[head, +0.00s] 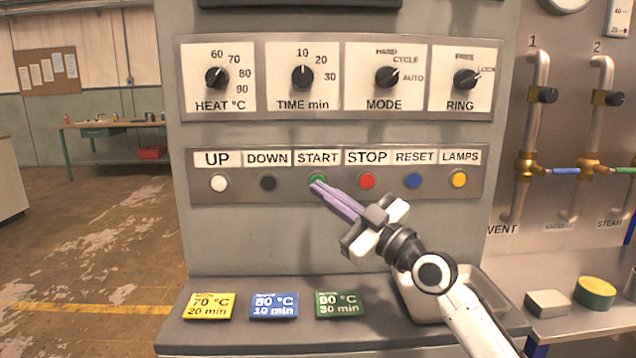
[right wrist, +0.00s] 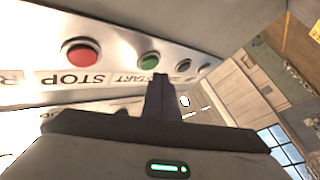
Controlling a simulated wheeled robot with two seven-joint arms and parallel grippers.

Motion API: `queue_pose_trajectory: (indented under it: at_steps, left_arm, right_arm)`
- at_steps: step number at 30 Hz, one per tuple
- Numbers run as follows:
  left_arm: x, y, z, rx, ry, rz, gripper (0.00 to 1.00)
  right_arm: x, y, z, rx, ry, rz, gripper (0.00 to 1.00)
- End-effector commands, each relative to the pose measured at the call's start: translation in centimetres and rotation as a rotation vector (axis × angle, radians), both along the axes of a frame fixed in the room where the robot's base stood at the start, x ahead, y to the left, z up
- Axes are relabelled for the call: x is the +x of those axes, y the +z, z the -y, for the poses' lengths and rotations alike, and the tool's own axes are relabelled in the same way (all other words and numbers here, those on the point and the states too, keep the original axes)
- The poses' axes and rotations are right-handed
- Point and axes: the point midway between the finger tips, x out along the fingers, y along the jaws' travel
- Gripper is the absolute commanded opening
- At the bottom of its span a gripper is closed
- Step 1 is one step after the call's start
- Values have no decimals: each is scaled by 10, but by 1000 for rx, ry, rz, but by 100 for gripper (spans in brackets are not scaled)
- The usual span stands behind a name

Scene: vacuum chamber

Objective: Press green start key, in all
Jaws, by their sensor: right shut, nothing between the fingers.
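The green START key (head: 317,179) sits in the button row of the grey panel (head: 190,230), under its START label. My right gripper (head: 318,186) is shut and empty, its long purple-grey fingers pointing up and left at the key. The fingertips overlap the lower part of the key in the head view; I cannot tell if they touch it. In the right wrist view the green key (right wrist: 149,61) shows just beyond the fingertips (right wrist: 160,78). My left gripper is out of view.
The red STOP key (head: 367,181) is just right of START, and the black DOWN key (head: 268,182) just left. Four-way knobs sit above. Yellow (head: 209,306), blue (head: 274,305) and green (head: 338,304) cards lie on the ledge, beside a metal tray (head: 480,290).

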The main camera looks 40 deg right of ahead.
Motion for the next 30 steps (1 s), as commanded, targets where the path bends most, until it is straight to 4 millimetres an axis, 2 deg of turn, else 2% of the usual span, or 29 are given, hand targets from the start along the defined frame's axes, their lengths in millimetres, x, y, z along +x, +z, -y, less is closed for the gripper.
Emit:
queue_pose_trajectory:
  at_steps: [15, 30]
  left_arm:
    - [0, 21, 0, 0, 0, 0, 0]
    - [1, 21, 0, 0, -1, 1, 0]
  right_arm:
    - [-39, 1, -24, 2, 1, 0, 0]
    - [-42, 0, -25, 0, 0, 0, 0]
